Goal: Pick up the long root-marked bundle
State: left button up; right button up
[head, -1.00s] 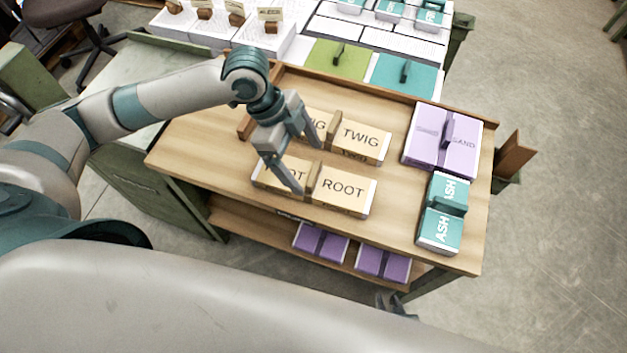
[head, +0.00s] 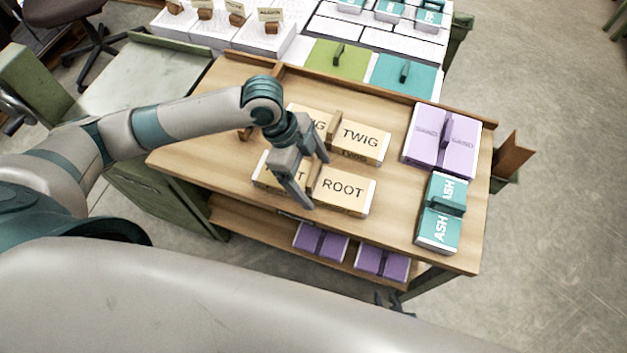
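The long ROOT bundle (head: 343,189) is a tan block with a brown upright handle across its middle, lying near the front edge of the wooden cart top. My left gripper (head: 312,178) is open above it, its fingers apart near the handle. One finger hangs in front of the bundle's left half and hides part of its lettering. I cannot tell whether the fingers touch the bundle.
A TWIG bundle (head: 361,142) lies just behind. A lilac SAND bundle (head: 425,148) and a teal ASH bundle (head: 440,232) lie to the right. Purple bundles (head: 382,264) sit on the lower shelf. The wooden cart top (head: 205,135) is clear at left, with a raised back rim.

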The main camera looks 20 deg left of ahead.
aim_at(314, 172)
pick_arm(q)
jog(key=c, duration=1.4)
jog(key=shift+o, duration=0.2)
pick_arm(e)
jog(key=shift+d, duration=0.2)
